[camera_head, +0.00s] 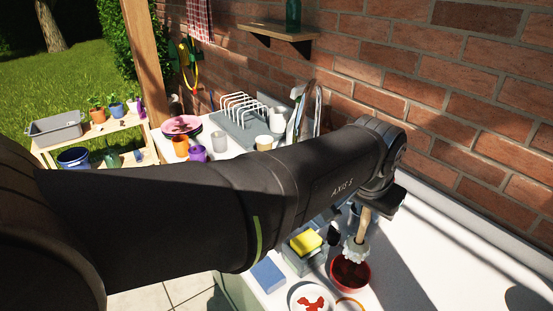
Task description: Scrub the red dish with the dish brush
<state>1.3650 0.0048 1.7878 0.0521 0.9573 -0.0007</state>
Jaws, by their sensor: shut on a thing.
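My gripper (382,203) is at the right of the view, at the end of my dark arm. It is shut on the dish brush (363,228), held upright by its light wooden handle. The brush's white bristle head (355,250) points down over the red dish (363,283). The head is at the back part of the dish's opening; I cannot tell whether the bristles touch the inside. Dark red shows inside the dish, which stands on the white counter (420,265). My arm hides much of the counter's middle.
A yellow sponge (306,242) sits on a grey holder beside the dish. A blue block (268,275) and a white plate with red marks (299,299) are near the front. A dish rack (243,121) and cups stand farther back. The brick wall (450,90) bounds the counter; its right side is clear.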

